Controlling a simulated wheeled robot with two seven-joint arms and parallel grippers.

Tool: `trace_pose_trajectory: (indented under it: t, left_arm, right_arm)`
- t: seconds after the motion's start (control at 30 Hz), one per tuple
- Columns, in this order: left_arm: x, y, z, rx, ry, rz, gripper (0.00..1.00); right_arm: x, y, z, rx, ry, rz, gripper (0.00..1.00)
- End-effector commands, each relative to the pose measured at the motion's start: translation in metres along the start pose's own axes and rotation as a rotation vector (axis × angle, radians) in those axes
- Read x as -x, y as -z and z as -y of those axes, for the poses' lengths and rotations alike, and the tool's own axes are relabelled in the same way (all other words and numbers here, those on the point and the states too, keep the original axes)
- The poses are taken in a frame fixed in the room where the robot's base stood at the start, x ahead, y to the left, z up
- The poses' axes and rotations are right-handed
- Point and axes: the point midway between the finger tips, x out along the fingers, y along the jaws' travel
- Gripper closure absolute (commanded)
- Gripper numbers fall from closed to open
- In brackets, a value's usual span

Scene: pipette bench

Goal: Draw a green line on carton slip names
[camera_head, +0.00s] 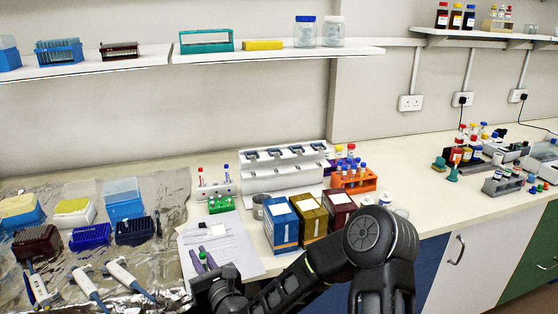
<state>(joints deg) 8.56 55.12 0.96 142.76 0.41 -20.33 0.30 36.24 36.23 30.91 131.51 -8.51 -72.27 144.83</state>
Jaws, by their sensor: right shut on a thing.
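My right gripper (203,266) comes in at the lower middle, over the near part of a white paper sheet (238,249). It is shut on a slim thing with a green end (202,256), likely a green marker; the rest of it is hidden. The sheet lies on the bench with a small white piece near its top; any names are too small to read. Three cartons stand right of the sheet: a blue one (282,228), a yellow-brown one (310,220) and a dark red one (338,211). My left gripper is not in view.
Foil with pipettes (130,280) and tip boxes (124,203) lies to the left. A green block (220,205), a white tube rack (215,190) and an orange rack (353,182) stand behind. A white pipette stand (292,178) is behind the cartons. Bench right of the cartons is partly clear.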

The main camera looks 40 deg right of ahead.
Motion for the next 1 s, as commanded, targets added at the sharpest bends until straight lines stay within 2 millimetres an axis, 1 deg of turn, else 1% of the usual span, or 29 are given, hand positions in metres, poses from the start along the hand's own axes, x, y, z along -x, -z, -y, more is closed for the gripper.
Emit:
trace_pose_trajectory:
  t: [0.03,0.07,0.13,0.17,0.2,0.27,0.3,0.37,0.4,0.47,0.5,0.6,0.7,0.8,1.0]
  left_arm:
    - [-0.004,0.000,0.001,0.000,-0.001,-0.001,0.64]
    - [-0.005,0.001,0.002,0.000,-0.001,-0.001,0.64]
    - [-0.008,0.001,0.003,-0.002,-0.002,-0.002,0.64]
    - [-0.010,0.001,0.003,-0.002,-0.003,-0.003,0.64]
    - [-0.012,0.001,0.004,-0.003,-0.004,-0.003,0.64]
    - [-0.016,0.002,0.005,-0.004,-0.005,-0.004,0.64]
    - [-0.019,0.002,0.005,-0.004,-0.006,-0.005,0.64]
    - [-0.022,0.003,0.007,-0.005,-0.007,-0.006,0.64]
    - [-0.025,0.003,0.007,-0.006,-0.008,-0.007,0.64]
    - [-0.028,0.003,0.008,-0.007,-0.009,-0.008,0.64]
    - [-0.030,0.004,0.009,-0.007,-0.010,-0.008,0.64]
    - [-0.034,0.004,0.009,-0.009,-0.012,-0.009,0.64]
    - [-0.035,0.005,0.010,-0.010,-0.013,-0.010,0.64]
    - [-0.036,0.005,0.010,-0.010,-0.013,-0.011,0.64]
    - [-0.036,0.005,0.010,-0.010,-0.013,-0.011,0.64]
  right_arm:
    - [-0.008,0.002,0.014,0.002,0.027,0.001,1.00]
    - [-0.013,0.000,0.023,0.003,0.044,0.003,1.00]
    - [-0.025,-0.004,0.047,0.004,0.091,0.004,1.00]
    - [-0.031,-0.008,0.059,0.004,0.115,0.007,1.00]
    - [-0.038,-0.014,0.076,0.005,0.147,0.008,1.00]
    - [-0.049,-0.026,0.105,0.004,0.201,0.009,1.00]
    - [-0.055,-0.038,0.125,0.003,0.239,0.011,1.00]
    - [-0.062,-0.059,0.155,0.002,0.297,0.014,1.00]
    - [-0.065,-0.073,0.175,0.001,0.333,0.014,1.00]
    - [-0.066,-0.096,0.202,0.001,0.381,0.013,1.00]
    - [-0.066,-0.112,0.217,-0.001,0.408,0.013,1.00]
    - [-0.063,-0.144,0.248,-0.002,0.459,0.010,1.00]
    - [-0.059,-0.166,0.266,-0.003,0.487,0.004,1.00]
    - [-0.057,-0.179,0.276,-0.001,0.501,0.001,1.00]
    - [-0.056,-0.182,0.279,-0.002,0.506,-0.003,1.00]
